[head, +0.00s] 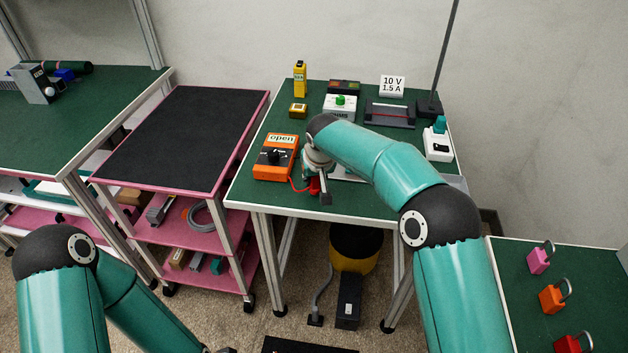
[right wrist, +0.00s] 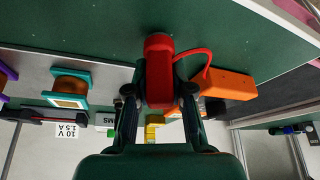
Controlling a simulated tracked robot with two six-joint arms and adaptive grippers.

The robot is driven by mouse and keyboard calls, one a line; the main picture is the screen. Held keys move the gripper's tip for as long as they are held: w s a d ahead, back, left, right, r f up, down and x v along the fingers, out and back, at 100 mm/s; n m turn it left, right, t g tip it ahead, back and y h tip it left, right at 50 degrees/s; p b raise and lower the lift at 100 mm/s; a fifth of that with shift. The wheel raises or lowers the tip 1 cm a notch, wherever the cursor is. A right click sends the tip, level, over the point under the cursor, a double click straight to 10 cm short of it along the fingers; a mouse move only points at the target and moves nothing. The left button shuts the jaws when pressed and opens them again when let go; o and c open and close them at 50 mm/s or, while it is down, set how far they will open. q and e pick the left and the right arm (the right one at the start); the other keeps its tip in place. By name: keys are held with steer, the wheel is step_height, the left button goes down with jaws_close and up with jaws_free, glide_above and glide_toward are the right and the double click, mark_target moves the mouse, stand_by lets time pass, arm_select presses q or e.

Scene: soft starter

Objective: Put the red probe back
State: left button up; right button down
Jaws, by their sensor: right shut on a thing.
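My right gripper (head: 318,187) is over the front part of the green-topped bench and shut on the red probe (head: 314,186). In the right wrist view the red probe (right wrist: 160,70) sits between the two dark fingers (right wrist: 160,90). A red lead loops from it to the orange meter (head: 275,157), which also shows in the right wrist view (right wrist: 228,85). The meter has a black dial and stands left of the gripper. The probe's tip and any holder for it are hidden or unclear. My left arm is at the lower left; its gripper is out of frame.
On the bench (head: 240,190) stand a yellow device (head: 300,79), a box with a green button (head: 340,107), a "10 V 1.5 A" sign (head: 393,85) and a white box with a teal knob (head: 438,146). A pink cart (head: 180,140) stands left. Padlocks (head: 552,298) are at right.

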steer(key=shift+f, duration=0.4)
steer(key=shift+f, duration=0.15)
steer(key=c, duration=1)
jaws_free()
steer(key=b+v, duration=0.1)
steer(key=v, duration=1.1)
